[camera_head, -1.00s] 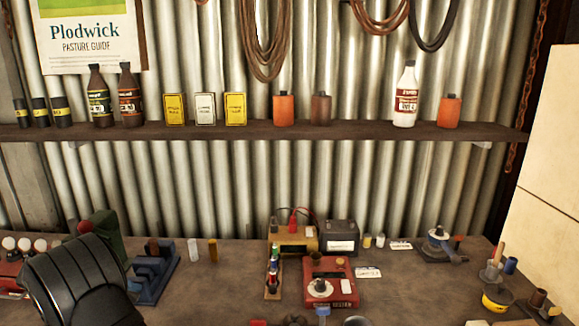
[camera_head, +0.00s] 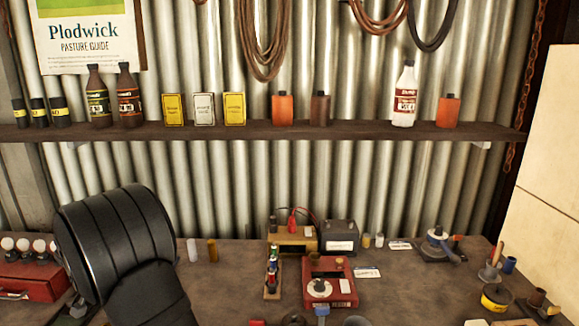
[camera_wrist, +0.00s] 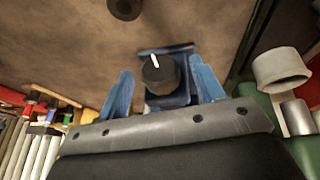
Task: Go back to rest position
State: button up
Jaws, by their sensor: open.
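My gripper (camera_wrist: 165,72) shows only in the wrist view. Its two blue fingers are apart, with nothing held between them. Beyond them, between the fingers in the picture, a dark round knob (camera_wrist: 160,75) with a white mark stands on a blue fixture (camera_wrist: 168,101). I cannot tell how far below the fingers it is. In the head view my black arm rises at the left over the bench and hides the blue vise there. My gripper is hidden in that view.
A red tester (camera_head: 335,270), a battery rack (camera_head: 272,285), a tan meter (camera_head: 292,240) and a dark battery (camera_head: 341,237) stand mid-bench. A red toolbox (camera_head: 33,278) is at left. A loaded shelf (camera_head: 260,131) spans the wall. Bare bench (camera_head: 222,285) lies right of my arm.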

jog(key=y, duration=0.3)
jog(key=shift+d+m, duration=0.3)
jog(key=v, duration=0.7)
jog(key=shift+c, duration=0.4)
dwell(1.3)
